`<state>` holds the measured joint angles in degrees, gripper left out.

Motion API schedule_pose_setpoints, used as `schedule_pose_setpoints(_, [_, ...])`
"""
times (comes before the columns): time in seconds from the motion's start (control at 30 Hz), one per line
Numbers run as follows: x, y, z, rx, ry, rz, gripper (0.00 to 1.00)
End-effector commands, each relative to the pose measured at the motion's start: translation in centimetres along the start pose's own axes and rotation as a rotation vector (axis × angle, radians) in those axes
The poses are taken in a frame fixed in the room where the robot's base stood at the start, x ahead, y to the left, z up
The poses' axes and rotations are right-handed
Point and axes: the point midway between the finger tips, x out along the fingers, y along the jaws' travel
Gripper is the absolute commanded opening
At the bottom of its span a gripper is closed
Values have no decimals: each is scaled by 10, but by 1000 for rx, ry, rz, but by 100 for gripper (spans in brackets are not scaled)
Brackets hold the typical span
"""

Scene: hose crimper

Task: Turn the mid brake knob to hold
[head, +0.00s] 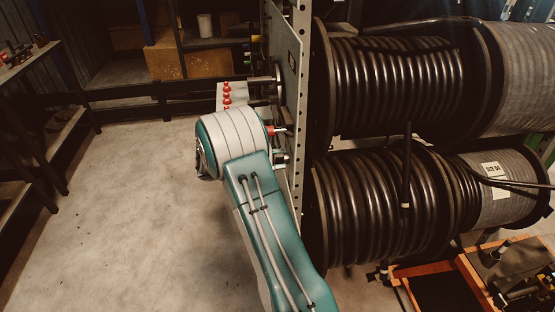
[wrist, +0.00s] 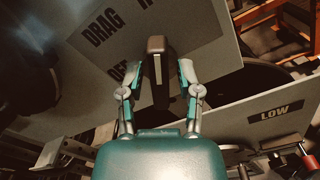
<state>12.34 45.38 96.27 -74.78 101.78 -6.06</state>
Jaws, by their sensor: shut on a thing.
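The dark brake knob (wrist: 155,46) stands upright in the wrist view, on a grey panel (wrist: 205,62) that appears tilted. My gripper (wrist: 158,72) is shut on it, with one finger on each side. A label reading DRAG (wrist: 101,31) is to the upper left of the knob. A partly hidden label, showing what looks like OFF (wrist: 124,72), is behind the left finger. Another label (wrist: 160,12), mostly cut off, is at the top edge; its full word cannot be read. In the head view my arm hides the gripper and the held knob.
A second panel with a LOW label (wrist: 275,112) is at the right of the wrist view. In the head view, hose reels (head: 395,90) stand right of the upright panel (head: 292,75). An orange-edged crate (head: 432,268) is lower right. Open floor (head: 130,200) lies left of my arm.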

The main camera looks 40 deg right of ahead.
Motion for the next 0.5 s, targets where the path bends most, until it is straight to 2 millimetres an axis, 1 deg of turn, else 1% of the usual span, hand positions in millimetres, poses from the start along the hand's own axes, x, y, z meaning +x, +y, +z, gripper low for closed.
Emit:
schedule_pose_setpoints(0.37, [0, -1, -2, 2, 5, 1, 0])
schedule_pose_setpoints(0.4, [0, -1, -2, 2, 5, 1, 56])
schedule_pose_setpoints(0.5, [0, -1, -1, 2, 4, 0, 56])
